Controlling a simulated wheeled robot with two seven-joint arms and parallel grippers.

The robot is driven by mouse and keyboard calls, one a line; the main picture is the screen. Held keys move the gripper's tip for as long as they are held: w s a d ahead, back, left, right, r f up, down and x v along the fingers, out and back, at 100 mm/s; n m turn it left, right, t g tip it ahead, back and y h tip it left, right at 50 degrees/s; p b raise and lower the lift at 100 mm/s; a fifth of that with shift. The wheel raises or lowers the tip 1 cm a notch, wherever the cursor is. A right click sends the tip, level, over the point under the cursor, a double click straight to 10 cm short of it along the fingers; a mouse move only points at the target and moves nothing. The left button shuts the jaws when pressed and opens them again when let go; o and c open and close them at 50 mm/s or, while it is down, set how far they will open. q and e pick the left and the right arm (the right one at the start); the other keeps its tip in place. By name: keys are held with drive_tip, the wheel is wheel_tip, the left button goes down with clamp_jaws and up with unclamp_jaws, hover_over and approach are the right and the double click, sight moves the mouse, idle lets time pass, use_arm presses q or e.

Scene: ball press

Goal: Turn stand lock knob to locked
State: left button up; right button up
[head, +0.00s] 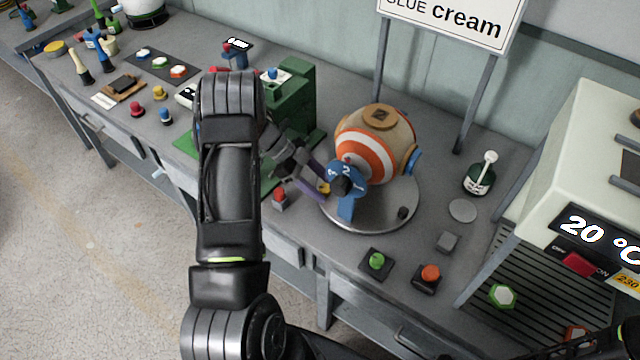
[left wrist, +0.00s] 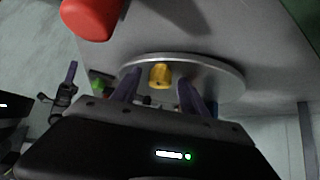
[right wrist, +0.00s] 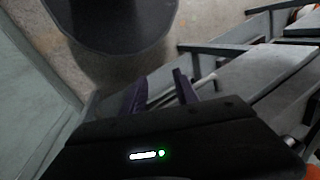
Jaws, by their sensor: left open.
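A yellow knob (head: 324,188) sits at the left edge of the round metal stand (head: 375,220). In the left wrist view the yellow knob (left wrist: 160,76) shows between and beyond the fingertips of my left gripper (left wrist: 158,88). That gripper is open, and in the head view my left gripper (head: 312,186) is right beside the knob; I cannot tell whether it touches. A striped orange and cream ball (head: 370,155) with a blue numbered piece (head: 346,190) stands on the stand. My right gripper (right wrist: 158,90) is open and empty, pointing at the floor area.
A red-topped button (head: 279,198) stands left of the stand, close to my left gripper; it is the large red shape (left wrist: 92,15) in the left wrist view. A green machine (head: 290,100) stands behind. Green (head: 376,262) and orange (head: 428,275) buttons sit in front.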

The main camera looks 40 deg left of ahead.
sight(320, 186)
use_arm(q)
drive_tip(key=shift+r, duration=0.6)
wheel_tip(320, 186, up, 9)
drive_tip(key=b, duration=0.1)
drive_tip(key=shift+b, duration=0.4)
drive_tip(key=shift+f, duration=0.15)
